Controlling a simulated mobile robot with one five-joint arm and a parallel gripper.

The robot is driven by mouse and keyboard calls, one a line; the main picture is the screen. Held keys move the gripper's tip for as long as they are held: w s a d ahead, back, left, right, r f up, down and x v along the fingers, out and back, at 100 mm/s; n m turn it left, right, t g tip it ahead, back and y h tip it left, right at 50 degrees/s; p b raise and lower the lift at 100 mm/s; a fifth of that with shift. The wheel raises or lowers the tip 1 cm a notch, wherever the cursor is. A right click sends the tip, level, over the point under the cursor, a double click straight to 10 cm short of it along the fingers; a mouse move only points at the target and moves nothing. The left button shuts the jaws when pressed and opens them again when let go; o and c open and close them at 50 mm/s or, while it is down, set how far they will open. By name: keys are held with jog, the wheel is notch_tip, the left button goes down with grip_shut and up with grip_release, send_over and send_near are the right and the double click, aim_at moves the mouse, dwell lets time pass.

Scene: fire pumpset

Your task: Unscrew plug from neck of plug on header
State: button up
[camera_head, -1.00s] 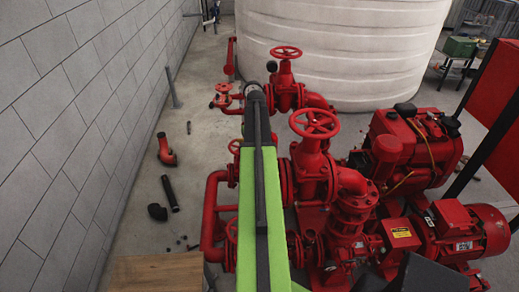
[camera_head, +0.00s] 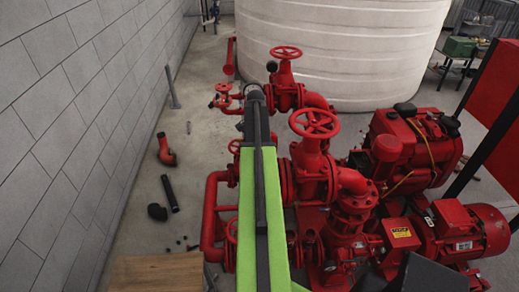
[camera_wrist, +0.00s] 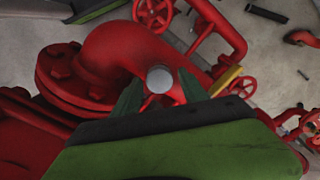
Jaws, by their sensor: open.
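A round grey plug top (camera_wrist: 159,78) shows in the middle of the wrist view, in front of a large red header pipe (camera_wrist: 120,50) with a bolted flange. My gripper (camera_wrist: 160,92) is open. Its two dark green fingers stand on either side of the plug top, with gaps showing, so I see no contact. I cannot tell how deep the plug sits between the fingers, and its neck is hidden below it. In the head view my arm stretches forward over the red pipework and hides the plug and fingertips.
Red handwheels (camera_head: 314,123) and valves crowd close to my arm. A red engine (camera_head: 410,145) and motor (camera_head: 465,230) stand at right, a white tank (camera_head: 345,50) behind. Clear floor with loose pipe pieces (camera_head: 170,193) lies at left, beside a grey block wall (camera_head: 75,110).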

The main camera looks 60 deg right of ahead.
jog(key=m, duration=0.5)
dwell(0.4)
grip_shut()
jog(key=n, duration=0.4)
jog(key=shift+n, duration=0.4)
jog(key=n, duration=0.3)
jog(key=shift+n, duration=0.6)
